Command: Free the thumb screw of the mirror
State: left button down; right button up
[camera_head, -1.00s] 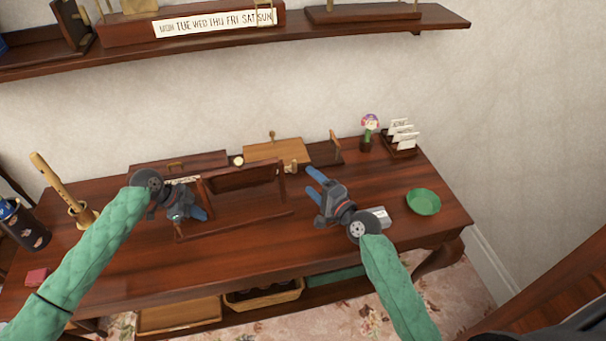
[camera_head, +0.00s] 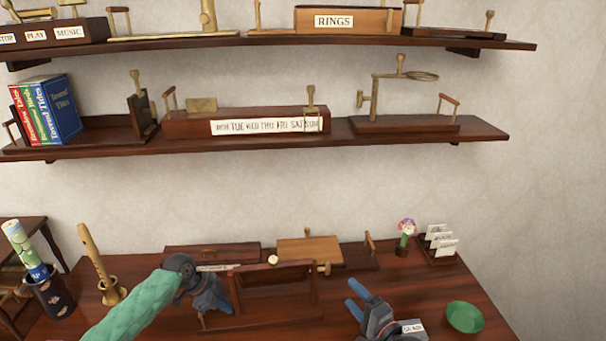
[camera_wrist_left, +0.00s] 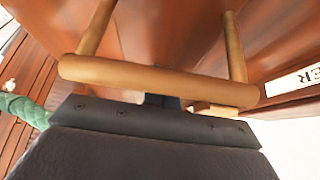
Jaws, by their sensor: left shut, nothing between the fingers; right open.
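A framed stand that looks like the mirror (camera_head: 274,291) sits at the middle of the desk, with a small brass-coloured knob (camera_head: 324,268) at its upper right, which may be the thumb screw. My left gripper (camera_head: 217,299) is shut and empty at the frame's left side. In the left wrist view, a light wooden bar handle (camera_wrist_left: 150,78) on two posts crosses just in front of my left gripper (camera_wrist_left: 162,100); I cannot tell if they touch. My right gripper (camera_head: 354,299) is open and empty, right of the frame and apart from the knob.
Behind the frame stand a dark box (camera_head: 212,253) and a light wooden panel (camera_head: 310,250). A flower figure (camera_head: 406,232), a card holder (camera_head: 440,246) and a green bowl (camera_head: 465,316) are at the right. A flute (camera_head: 94,256) stands at left. Two shelves hang above.

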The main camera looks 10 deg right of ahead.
pick_arm(q)
jog(key=shift+r+p, duration=1.7)
jog(key=shift+r, duration=1.15)
jog(key=shift+a, duration=0.1)
